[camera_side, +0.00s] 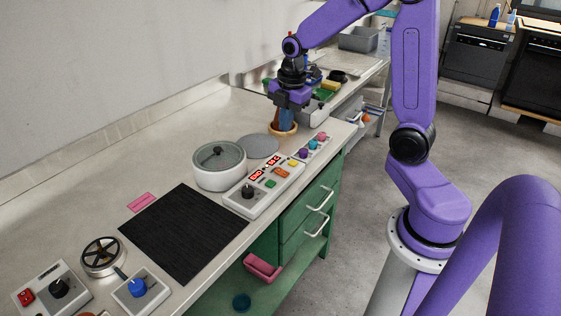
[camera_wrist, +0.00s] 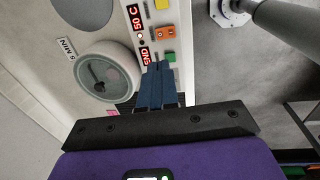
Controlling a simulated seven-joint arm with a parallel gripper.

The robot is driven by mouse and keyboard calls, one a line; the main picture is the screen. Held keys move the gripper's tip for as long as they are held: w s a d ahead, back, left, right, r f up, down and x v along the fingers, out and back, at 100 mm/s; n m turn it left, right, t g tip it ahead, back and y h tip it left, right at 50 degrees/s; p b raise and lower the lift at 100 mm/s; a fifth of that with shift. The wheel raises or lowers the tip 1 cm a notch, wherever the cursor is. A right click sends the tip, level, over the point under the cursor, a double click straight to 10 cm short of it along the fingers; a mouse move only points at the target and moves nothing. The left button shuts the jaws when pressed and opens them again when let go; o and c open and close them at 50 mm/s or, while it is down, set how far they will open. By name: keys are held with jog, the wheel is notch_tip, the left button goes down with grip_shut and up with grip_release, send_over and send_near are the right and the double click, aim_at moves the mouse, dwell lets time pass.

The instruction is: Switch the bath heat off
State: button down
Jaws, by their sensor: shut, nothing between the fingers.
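The white bath (camera_side: 219,177) with a grey lid stands on the bench and also shows in the wrist view (camera_wrist: 103,72). Beside it lies a white control panel (camera_side: 238,208) with red lit displays, a black knob (camera_side: 248,191), a green button (camera_side: 271,183), an orange rocker switch (camera_side: 281,172) and a yellow button (camera_side: 293,163). In the wrist view the orange switch (camera_wrist: 166,32) and green button (camera_wrist: 170,57) show just beyond my fingertips. My gripper (camera_side: 287,124) is shut and empty, above the bench beyond the panel's far end. Its blue fingers (camera_wrist: 158,66) hide part of the panel.
A terracotta pot (camera_side: 283,132) stands behind my fingers. A box with several coloured knobs (camera_side: 314,146) sits near the bench's right edge. A grey disc (camera_side: 260,146) lies behind the panel. A black mat (camera_side: 183,235) and other knob boxes (camera_side: 141,290) are at front left.

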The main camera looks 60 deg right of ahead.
aim_at(280, 169)
dwell(0.3)
jog(key=f, duration=0.4)
jog(key=w+f, duration=0.1)
jog(key=f, duration=0.9)
jog(key=shift+w, duration=0.3)
jog(key=shift+w+f, duration=0.1)
jog(key=shift+f, duration=0.05)
jog(key=shift+s, duration=0.85)
jog(key=shift+r, duration=0.25)
